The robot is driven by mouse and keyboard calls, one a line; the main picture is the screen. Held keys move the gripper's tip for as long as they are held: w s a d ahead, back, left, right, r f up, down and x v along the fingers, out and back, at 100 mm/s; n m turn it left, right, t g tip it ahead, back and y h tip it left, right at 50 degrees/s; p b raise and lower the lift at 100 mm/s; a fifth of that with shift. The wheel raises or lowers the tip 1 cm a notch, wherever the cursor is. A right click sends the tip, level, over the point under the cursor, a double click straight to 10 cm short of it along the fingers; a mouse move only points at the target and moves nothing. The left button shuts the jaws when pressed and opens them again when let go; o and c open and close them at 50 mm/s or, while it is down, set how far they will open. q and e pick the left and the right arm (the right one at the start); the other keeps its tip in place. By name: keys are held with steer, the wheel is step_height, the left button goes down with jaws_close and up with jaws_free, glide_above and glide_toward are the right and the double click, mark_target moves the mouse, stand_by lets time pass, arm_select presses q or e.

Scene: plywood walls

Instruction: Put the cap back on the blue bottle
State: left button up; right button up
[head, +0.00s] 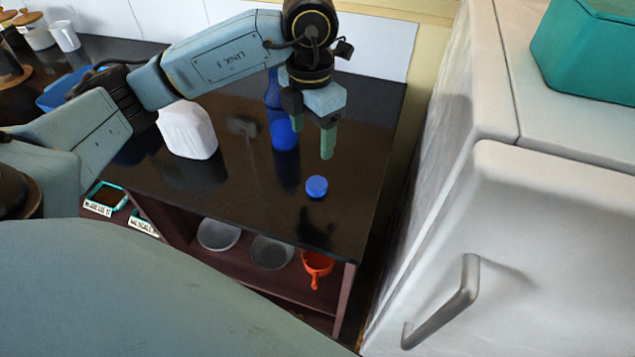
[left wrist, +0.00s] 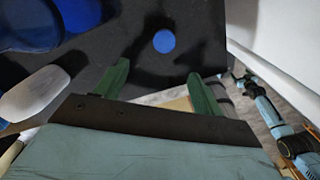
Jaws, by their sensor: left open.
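The blue cap (head: 316,187) lies on the dark counter near its front right corner. The blue bottle (head: 283,132) stands on the counter farther back and left, partly hidden behind my left gripper (head: 311,140). My left gripper is open and empty, with its green fingers pointing down above the counter between bottle and cap. In the left wrist view the cap (left wrist: 164,41) shows ahead of the spread fingers (left wrist: 158,82), apart from them. The bottle (left wrist: 35,22) appears at the upper left there. My right gripper is in neither view.
A white jug-like container (head: 187,130) stands left of the bottle. A blue bin (head: 62,92) and a white mug (head: 64,36) are at the back left. A white fridge (head: 540,230) stands right of the counter (head: 250,190). Bowls and an orange pan (head: 317,264) sit on the shelf below.

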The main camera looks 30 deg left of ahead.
arm_select(q)
glide_above(315, 184)
steer(key=f, duration=0.6)
steer(key=shift+a+f, duration=0.2)
steer(key=shift+a, duration=0.15)
steer(key=shift+f, duration=0.4)
steer(key=f, duration=0.4)
steer(key=shift+d, duration=0.4)
steer(key=shift+f, duration=0.6)
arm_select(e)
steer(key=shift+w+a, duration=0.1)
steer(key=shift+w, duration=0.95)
arm_select(q)
steer(key=shift+c, duration=0.2)
steer(key=c, duration=1)
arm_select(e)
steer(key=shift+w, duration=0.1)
